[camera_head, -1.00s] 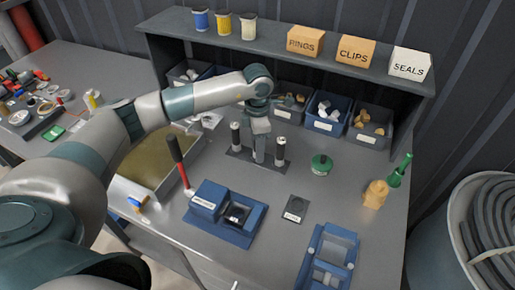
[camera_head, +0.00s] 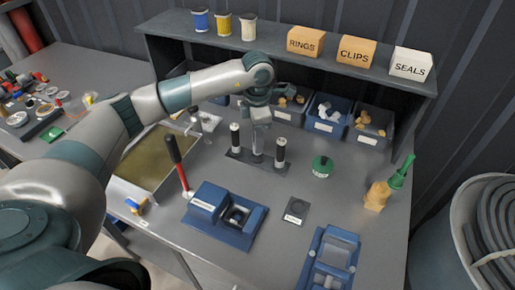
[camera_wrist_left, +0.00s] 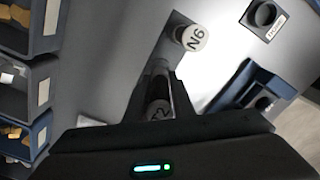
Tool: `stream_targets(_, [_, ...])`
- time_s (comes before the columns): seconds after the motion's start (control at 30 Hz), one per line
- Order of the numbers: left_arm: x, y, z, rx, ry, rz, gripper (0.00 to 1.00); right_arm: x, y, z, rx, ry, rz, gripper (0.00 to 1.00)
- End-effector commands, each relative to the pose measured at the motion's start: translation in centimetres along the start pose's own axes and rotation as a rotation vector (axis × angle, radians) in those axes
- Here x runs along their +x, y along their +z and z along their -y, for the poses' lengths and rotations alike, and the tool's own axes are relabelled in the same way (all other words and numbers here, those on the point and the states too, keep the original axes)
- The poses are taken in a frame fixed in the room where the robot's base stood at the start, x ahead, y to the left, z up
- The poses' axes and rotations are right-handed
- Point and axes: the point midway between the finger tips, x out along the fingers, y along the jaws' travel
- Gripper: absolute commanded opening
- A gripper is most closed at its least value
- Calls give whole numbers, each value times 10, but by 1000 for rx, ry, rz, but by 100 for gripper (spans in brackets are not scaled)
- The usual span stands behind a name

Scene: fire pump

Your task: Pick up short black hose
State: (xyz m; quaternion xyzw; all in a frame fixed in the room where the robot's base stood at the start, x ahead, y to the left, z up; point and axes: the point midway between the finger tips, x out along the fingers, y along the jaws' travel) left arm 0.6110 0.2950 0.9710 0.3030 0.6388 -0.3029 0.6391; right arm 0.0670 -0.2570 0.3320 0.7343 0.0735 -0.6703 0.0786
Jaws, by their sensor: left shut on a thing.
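A dark rack (camera_head: 240,153) stands on the grey bench and holds upright black hoses with pale ends. One hose (camera_head: 235,137) is at its left and another (camera_head: 280,151) at its right. My left gripper (camera_head: 259,143) comes down from above between them and is shut on a short black hose (camera_head: 257,155) in the middle. In the left wrist view this hose (camera_wrist_left: 159,101) sits between the fingers, its end label partly hidden. A hose marked N6 (camera_wrist_left: 190,38) stands apart from the fingers. I cannot tell whether the held hose is clear of the rack. My right gripper is not in view.
Blue fixtures (camera_head: 226,217) and (camera_head: 332,258) stand at the front, with a red-and-black lever (camera_head: 178,165) to the left. A green round part (camera_head: 322,166) is to the right. Bins (camera_head: 325,112) line the back under the shelf (camera_head: 300,62).

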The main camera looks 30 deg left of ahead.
Motion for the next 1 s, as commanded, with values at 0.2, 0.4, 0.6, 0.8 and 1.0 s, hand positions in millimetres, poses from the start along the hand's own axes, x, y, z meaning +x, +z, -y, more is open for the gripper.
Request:
stream_targets(0.2, [-35, 1, -1, 1, 3, 3, 0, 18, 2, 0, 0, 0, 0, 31])
stream_targets(0.4, [-60, 0, 0, 0, 1, 1, 0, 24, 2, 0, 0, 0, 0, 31])
stream_targets(0.6, [-66, 0, 0, 0, 0, 1, 0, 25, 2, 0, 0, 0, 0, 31])
stream_targets(0.8, [-66, 0, 0, 0, 0, 0, 0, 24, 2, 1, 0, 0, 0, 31])
stream_targets(1.0, [-66, 0, 0, 0, 0, 0, 0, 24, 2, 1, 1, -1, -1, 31])
